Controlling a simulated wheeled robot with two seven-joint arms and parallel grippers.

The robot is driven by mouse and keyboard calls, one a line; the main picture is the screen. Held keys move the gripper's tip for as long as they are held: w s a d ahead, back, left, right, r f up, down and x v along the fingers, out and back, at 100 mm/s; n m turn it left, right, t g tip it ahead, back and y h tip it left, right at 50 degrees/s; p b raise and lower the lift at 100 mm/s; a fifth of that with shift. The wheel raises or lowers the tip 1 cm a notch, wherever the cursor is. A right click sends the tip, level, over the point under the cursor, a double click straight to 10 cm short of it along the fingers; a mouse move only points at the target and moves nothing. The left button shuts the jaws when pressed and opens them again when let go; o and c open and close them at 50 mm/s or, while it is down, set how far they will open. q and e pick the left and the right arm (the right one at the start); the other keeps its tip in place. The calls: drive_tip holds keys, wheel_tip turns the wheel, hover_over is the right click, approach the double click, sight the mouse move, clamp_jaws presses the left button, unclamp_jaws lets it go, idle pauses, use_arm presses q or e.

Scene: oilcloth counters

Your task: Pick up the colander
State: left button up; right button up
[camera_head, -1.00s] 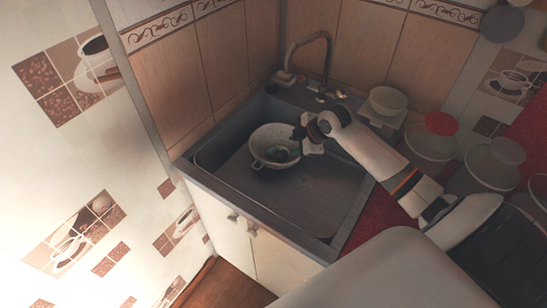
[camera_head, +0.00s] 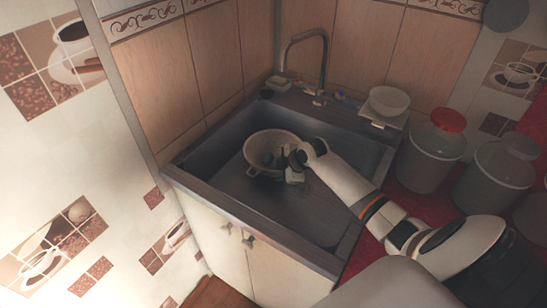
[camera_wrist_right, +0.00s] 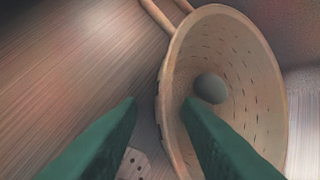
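The colander (camera_head: 258,145) is a pale, deep bowl with slots and a loop handle, in the sink. In the right wrist view the colander (camera_wrist_right: 255,75) shows close up, with a dark round object (camera_wrist_right: 210,88) inside it. My right gripper (camera_head: 288,160) is at the colander's right side in the head view. In the right wrist view its green fingers (camera_wrist_right: 160,105) are apart, with the colander's wall between them. One finger is inside the bowl; the other is outside with a visible gap to the wall. My left gripper is not in view.
The grey sink (camera_head: 305,212) has raised walls around the colander. A faucet (camera_head: 322,62) stands behind it. The sink floor's front is clear.

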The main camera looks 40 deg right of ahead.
sight(275, 174)
drive_tip(key=x, duration=0.5)
drive_tip(key=shift+w+d+r, duration=0.1)
drive_tip(key=shift+d+r, duration=0.05)
clamp_jaws()
